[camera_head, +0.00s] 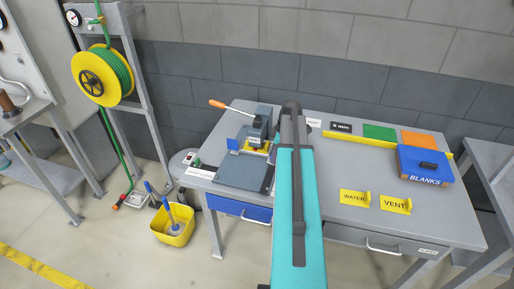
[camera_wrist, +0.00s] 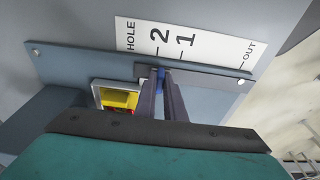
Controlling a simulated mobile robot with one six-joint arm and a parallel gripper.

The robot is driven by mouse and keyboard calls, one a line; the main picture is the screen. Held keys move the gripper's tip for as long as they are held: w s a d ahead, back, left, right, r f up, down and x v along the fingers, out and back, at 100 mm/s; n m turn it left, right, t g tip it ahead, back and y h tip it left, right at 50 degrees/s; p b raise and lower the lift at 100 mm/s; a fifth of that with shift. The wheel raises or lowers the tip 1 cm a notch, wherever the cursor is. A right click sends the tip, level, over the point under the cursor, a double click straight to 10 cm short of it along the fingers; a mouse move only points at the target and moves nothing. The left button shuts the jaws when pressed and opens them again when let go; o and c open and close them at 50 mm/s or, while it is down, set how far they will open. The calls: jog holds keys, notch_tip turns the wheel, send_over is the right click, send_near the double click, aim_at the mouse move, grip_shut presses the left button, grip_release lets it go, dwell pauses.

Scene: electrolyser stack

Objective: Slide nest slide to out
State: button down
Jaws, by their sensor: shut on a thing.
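In the wrist view my gripper (camera_wrist: 161,78) is shut on a small blue piece (camera_wrist: 160,74), apparently the handle of the nest slide. The nest (camera_wrist: 118,98), a yellow block in a pale frame with a little red, sits just left of the fingers. A white scale (camera_wrist: 185,42) reads HOLE, 2, 1, OUT from left to right. The fingers are at about the 2 mark, well left of OUT. In the head view the yellow nest (camera_head: 258,147) shows under the press, and my arm hides the slide's right part and my fingertips.
The grey press (camera_head: 262,121) with an orange-tipped lever (camera_head: 219,104) stands over the nest. A blue BLANKS box (camera_head: 425,165) and yellow WATER (camera_head: 354,197) and VENT (camera_head: 395,204) signs are farther right on the bench. The rail right of my fingers looks clear.

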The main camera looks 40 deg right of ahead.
jog(key=shift+s+a, duration=1.1)
jog(key=shift+a, duration=0.7)
jog(key=shift+s+a, duration=1.15)
jog(key=shift+a, duration=0.65)
jog(key=shift+s+a, duration=1.1)
jog(key=shift+a, duration=0.7)
dwell(0.8)
jog(key=shift+s+a+p, duration=0.15)
jog(key=shift+a+p, duration=0.2)
jog(key=shift+p, duration=2)
